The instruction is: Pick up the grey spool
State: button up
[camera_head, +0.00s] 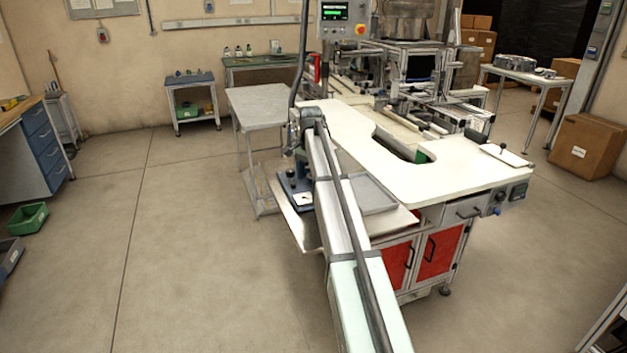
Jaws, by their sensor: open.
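I cannot make out a grey spool anywhere in the camera_head view. My arm runs up from the bottom edge to the left end of the white worktable (455,170). Its far end covers part of that table and the low shelf beside it. I cannot make out my gripper's fingers; they are hidden or too small to tell from the parts around the arm's end. A blue-grey device with a dark flat base (291,190) stands just left of the arm on the low shelf. A shallow grey tray (372,194) lies just right of the arm.
The white worktable has a U-shaped cutout and red cabinet doors (434,254) below. A machine frame and a screen (334,11) stand behind it. A grey side table (262,103) is at its left. Cardboard boxes (588,147) stand at right. The floor at left is largely clear.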

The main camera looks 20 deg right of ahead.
jog(key=shift+c, duration=0.2)
jog(key=c, duration=1.2)
